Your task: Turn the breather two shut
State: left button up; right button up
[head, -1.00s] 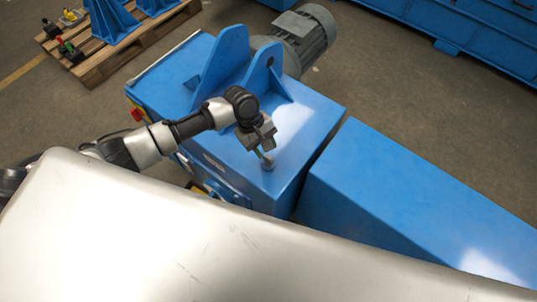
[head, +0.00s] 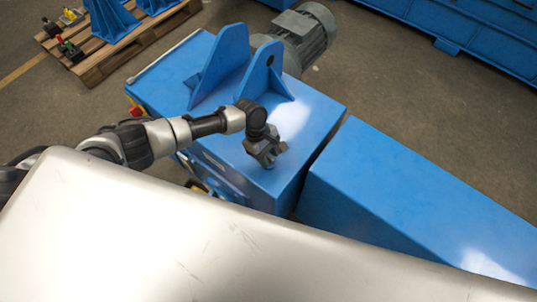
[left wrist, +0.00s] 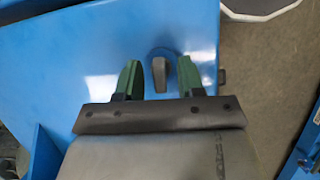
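A small grey breather knob (left wrist: 159,72) stands on a round base on the blue housing top in the left wrist view. My left gripper (left wrist: 158,70) is open, with one green-lined finger on each side of the knob and the right finger closer to it. I see a gap on both sides, so it does not grip the knob. In the head view my left gripper (head: 267,161) points down over the front part of the housing top (head: 305,135) and hides the breather. I cannot tell the knob's number. My right gripper is out of view.
Two upright blue brackets (head: 225,62) and a grey motor (head: 305,38) stand behind the gripper. A long blue cover (head: 420,195) lies to the right across a narrow gap. A wooden pallet (head: 115,45) with blue parts is at the back left.

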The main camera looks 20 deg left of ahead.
pick_arm(q)
jog(key=shift+f, duration=0.15)
jog(key=shift+c, duration=0.4)
grip_shut()
jog(key=shift+d, duration=0.1)
